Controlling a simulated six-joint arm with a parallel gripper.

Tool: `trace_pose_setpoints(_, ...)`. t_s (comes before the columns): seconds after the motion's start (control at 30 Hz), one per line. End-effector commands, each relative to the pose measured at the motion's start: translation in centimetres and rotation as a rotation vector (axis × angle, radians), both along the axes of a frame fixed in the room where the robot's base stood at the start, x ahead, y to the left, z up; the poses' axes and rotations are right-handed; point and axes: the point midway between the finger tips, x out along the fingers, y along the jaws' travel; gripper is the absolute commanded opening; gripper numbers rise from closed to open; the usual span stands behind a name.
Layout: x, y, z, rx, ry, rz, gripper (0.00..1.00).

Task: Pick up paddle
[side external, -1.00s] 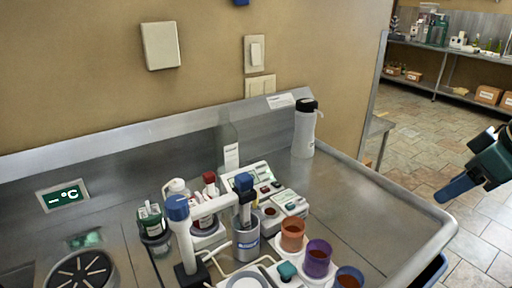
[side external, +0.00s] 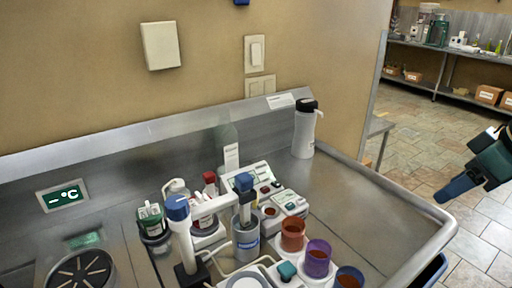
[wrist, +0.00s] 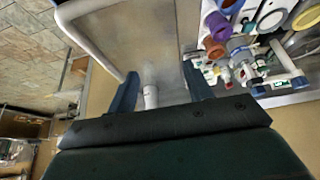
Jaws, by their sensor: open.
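I cannot make out a paddle for certain in either view. My gripper (side external: 456,188) is at the far right of the side view, in the air beyond the steel counter's right edge. In the wrist view my gripper (wrist: 160,70) has its two blue fingers wide apart, with nothing between them. A grey pot (side external: 246,243) with a blue-topped part above it stands in the cluster on the counter, far to the left of my gripper. A white post with a blue cap (side external: 177,207) and a white arm stands beside it.
Orange (side external: 292,236), purple (side external: 317,259) and blue-rimmed (side external: 348,278) cups stand at the front of the counter (side external: 360,215). A white bottle with a black lid (side external: 304,132) stands by the back wall. The counter's right part is clear.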

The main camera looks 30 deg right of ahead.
Motion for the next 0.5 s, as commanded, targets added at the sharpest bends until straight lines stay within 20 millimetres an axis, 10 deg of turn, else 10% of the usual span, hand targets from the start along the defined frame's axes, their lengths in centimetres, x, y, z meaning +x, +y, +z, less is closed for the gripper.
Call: trace_pose_setpoints(0.5, 6.0, 0.9, 3.7, 0.002, 0.021, 0.005, 0.51)
